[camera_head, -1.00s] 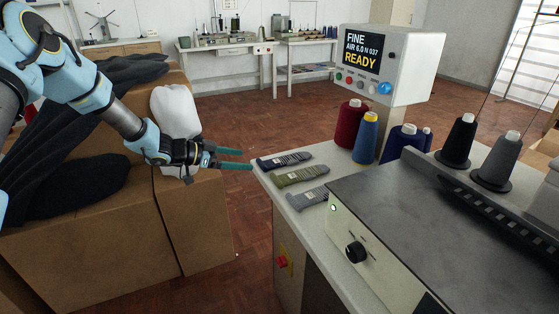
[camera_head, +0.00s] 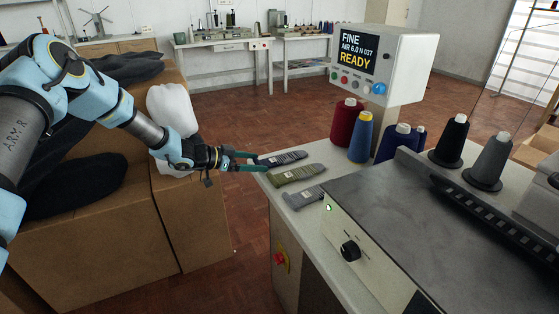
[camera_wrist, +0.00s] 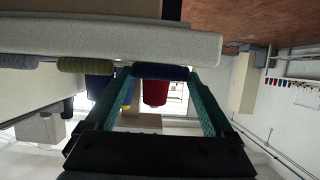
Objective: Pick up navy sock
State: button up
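The navy sock (camera_head: 285,158) lies flat near the left edge of the worktable (camera_head: 312,148), with a pale label band around it. My gripper (camera_head: 262,161) is level with the tabletop at that edge. Its two teal fingers are apart and reach to the near end of the sock. In the wrist view, which is upside down, the navy sock (camera_wrist: 160,72) shows end-on between the open fingertips (camera_wrist: 161,78). I cannot tell whether the fingers touch it.
An olive sock (camera_head: 297,174) and a grey sock (camera_head: 303,196) lie beside the navy one. A red thread cone (camera_head: 346,124) and a blue one (camera_head: 361,138) stand behind. The machine (camera_head: 430,215) fills the right. Cardboard boxes (camera_head: 120,225) stand left, across a floor gap.

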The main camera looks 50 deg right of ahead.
jog(key=c, duration=0.7)
